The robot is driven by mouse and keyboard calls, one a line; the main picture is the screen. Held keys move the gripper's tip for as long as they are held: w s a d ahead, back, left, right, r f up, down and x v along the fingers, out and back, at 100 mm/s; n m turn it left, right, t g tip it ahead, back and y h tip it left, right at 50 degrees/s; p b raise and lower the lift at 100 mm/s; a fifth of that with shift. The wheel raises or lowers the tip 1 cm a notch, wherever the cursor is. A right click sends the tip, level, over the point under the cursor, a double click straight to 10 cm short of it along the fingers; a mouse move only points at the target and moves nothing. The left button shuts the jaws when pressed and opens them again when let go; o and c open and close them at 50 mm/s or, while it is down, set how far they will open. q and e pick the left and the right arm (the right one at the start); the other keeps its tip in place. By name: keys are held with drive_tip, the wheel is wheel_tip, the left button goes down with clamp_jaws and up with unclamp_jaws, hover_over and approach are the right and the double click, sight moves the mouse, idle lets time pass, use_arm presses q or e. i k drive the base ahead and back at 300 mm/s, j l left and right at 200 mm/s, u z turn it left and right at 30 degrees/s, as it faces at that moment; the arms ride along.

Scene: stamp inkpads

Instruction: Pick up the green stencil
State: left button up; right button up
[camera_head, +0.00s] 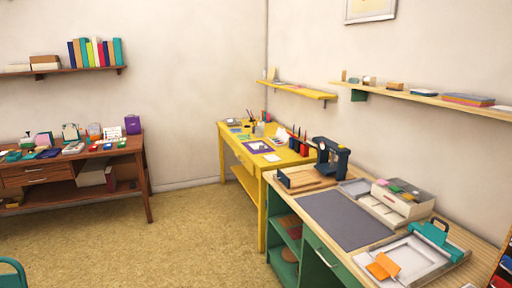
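Neither of my grippers shows in the head view. I cannot pick out a green stencil with certainty. Small flat green and teal items (12,156) lie among the goods on the brown desk (36,172) at the left, but they are too small to name. On the yellow table (242,155) in the middle back, flat papers and a purple sheet (257,147) lie beside pots of tools.
A green workbench (318,258) at the right bears a grey mat (345,218), a dark blue press (330,158), a drawer box (396,204) and a framed tray with a teal handled tool (434,238). Open floor (180,235) lies between the desk and the tables.

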sight(242, 137)
drive_tip(key=i+j+u, duration=0.1)
drive_tip(key=i+u, duration=0.35)
drive_tip(key=i, duration=3.2)
